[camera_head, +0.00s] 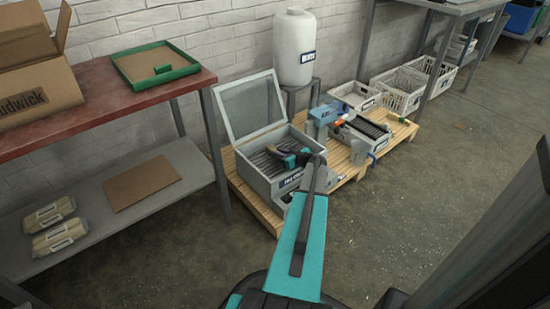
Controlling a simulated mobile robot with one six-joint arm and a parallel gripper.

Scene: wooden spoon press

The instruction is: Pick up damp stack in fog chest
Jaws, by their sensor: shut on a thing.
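The grey fog chest (250,163) stands on a wooden pallet with its framed lid (250,103) swung up and open. Its floor shows dark slats. My teal and black gripper (276,153) is inside the chest opening, toward the right side, with my arm reaching over the front right of the chest. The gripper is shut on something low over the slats. The damp stack cannot be made out clearly, as the gripper covers the spot and the view is small.
A white tank (294,48) stands behind the chest. A blue and grey machine (322,118) and a slatted grey unit (366,130) sit to its right on the pallet (400,132). A red-topped bench (90,100) stands close on the left.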

